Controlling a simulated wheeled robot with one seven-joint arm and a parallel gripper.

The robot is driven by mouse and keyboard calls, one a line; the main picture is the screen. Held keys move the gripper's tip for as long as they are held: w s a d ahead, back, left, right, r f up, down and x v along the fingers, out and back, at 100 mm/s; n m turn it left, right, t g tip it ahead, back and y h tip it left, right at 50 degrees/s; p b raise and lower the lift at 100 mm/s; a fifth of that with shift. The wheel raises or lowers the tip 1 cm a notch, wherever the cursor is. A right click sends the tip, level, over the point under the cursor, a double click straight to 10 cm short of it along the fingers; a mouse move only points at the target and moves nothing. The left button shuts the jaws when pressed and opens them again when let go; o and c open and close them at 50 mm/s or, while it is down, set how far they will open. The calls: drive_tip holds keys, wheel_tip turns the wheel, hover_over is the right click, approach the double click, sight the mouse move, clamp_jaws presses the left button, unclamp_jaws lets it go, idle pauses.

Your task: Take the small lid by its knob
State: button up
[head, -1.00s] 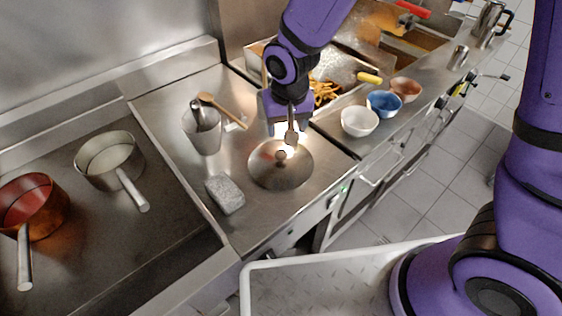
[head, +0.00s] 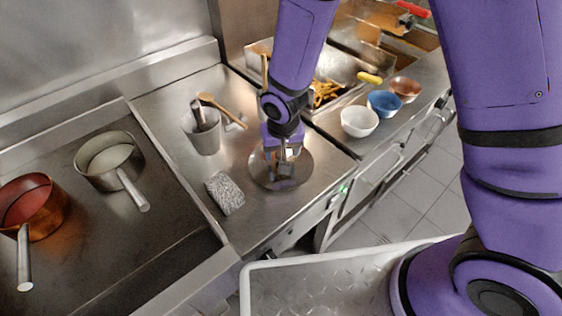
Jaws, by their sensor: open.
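The small lid (head: 304,176) is a round, shiny metal disc lying flat on the steel counter in the head view. My gripper (head: 285,170) is open and points down right over the middle of the lid. Its fingers are low, around where the knob sits. The knob is hidden behind the fingers, so I cannot tell whether they touch it.
A grey sponge-like block (head: 225,193) lies to the left of the lid. A metal pot with utensils (head: 205,138) stands behind it. White (head: 359,122), blue (head: 384,104) and copper (head: 405,89) bowls stand to the right. Two pans sit at far left.

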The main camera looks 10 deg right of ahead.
drive_tip(key=shift+w+f, duration=0.1)
drive_tip(key=shift+f, duration=0.35)
drive_tip(key=c, duration=1.1)
